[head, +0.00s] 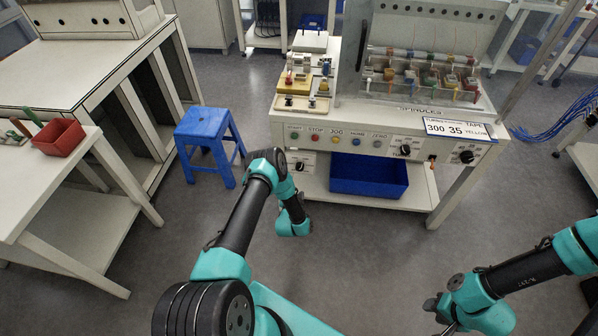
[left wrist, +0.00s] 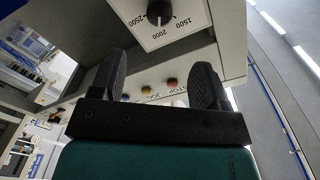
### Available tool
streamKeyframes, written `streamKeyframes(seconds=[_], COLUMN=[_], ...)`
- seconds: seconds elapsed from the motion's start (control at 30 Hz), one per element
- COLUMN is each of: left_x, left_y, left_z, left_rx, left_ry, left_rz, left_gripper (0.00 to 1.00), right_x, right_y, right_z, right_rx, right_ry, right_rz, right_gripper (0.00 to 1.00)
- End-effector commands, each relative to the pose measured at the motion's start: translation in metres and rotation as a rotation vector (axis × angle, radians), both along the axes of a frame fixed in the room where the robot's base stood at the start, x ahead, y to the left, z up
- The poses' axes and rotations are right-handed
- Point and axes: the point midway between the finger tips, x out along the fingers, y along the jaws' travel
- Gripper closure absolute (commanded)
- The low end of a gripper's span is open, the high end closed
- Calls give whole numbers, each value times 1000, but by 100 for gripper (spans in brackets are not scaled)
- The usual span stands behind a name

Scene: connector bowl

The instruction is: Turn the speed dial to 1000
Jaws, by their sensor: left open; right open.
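The speed dial (left wrist: 158,12) is a black knob on a white panel at the top of the left wrist view. The numbers 1500, 2000 and 2500 show around it; its white mark seems to point near 2000. In the head view a small dial (head: 299,166) is on the machine's lower left front, just beyond my left arm. My left gripper (left wrist: 160,64) is open and empty, its black fingers apart from the dial and below it in the wrist picture. Its fingers are hidden in the head view. My right gripper (head: 440,306) is open and empty at the lower right, over the floor.
The machine front (head: 345,137) has several coloured buttons and two more black dials (head: 405,150) at the right. A blue bin (head: 369,175) sits on its lower shelf. A blue stool (head: 209,140) stands left of it. A side table with a red bin (head: 58,137) is farther left.

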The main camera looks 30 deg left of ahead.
Motion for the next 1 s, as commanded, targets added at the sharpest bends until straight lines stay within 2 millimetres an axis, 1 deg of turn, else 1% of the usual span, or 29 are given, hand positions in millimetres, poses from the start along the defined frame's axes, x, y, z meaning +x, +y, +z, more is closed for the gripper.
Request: streamKeyframes(seconds=[0.03,0.2,0.6,0.8,1.0], left_x=[9,36,91,111,119], left_y=[3,13,35,42,45], left_z=[1,1,1,0,0], left_rx=[1,0,1,-1,-1], left_ry=[-3,-3,-3,0,0], left_rz=[0,-1,0,0,0], left_gripper=[31,31,31,31,31], right_x=[0,0,0,0,0], right_y=[0,0,0,0,0], right_z=[0,0,0,0,0], right_rx=[0,0,0,0,0], right_ry=[0,0,0,0,0], right_rz=[0,0,0,0,0], right_gripper=[57,57,57,57,57])
